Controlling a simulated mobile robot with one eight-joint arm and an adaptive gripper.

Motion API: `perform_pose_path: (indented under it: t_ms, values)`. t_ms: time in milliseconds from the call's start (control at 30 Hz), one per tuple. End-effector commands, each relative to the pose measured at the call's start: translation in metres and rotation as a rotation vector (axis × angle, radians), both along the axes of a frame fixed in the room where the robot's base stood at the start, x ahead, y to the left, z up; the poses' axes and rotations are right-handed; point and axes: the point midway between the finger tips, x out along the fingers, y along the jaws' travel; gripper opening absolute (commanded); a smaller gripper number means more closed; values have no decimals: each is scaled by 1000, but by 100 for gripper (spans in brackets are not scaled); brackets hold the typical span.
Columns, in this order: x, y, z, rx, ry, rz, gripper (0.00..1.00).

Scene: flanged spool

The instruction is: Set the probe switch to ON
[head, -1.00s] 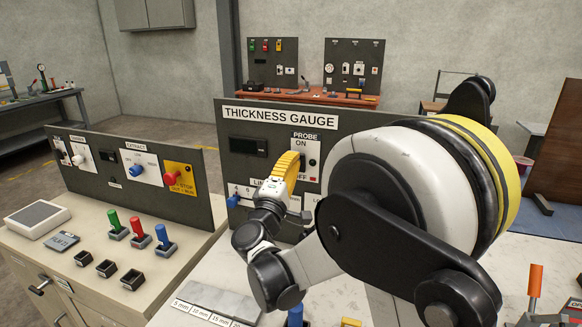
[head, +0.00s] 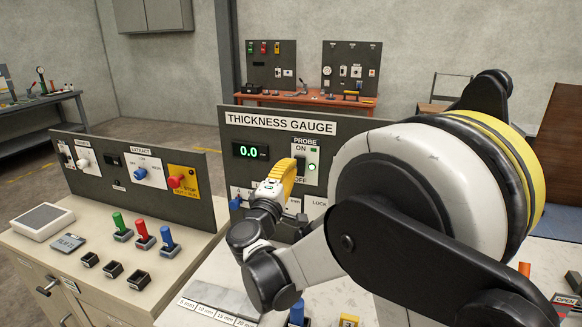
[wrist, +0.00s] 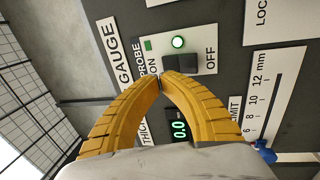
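The probe switch (wrist: 184,63) is a black rocker on a white plate, between the labels ON and OFF. In the head view the switch (head: 301,163) is partly hidden by my gripper (head: 290,164). My gripper (wrist: 161,79) has yellow ribbed fingers with tips together and nothing visible between them. The tips are at the ON end of the switch; I cannot tell whether they touch it. The gauge display (head: 250,151) reads 0.0 in green and shows in the wrist view too (wrist: 180,130).
A limit scale with a blue pointer (wrist: 264,150) is below the display. The left console carries a red stop knob (head: 175,181) and green, red and blue levers (head: 143,236). Grey step blocks (head: 218,297) lie on the bench before the gauge panel.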

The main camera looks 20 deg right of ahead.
Motion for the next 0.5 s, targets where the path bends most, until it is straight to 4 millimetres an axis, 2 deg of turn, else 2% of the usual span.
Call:
perform_pose_path:
  t_ms: [200,333,500]
  values:
    - [-44,31,5,0,-1,4,0]
    - [-64,44,5,-1,-1,3,0]
    - [-79,53,5,0,-1,1,0]
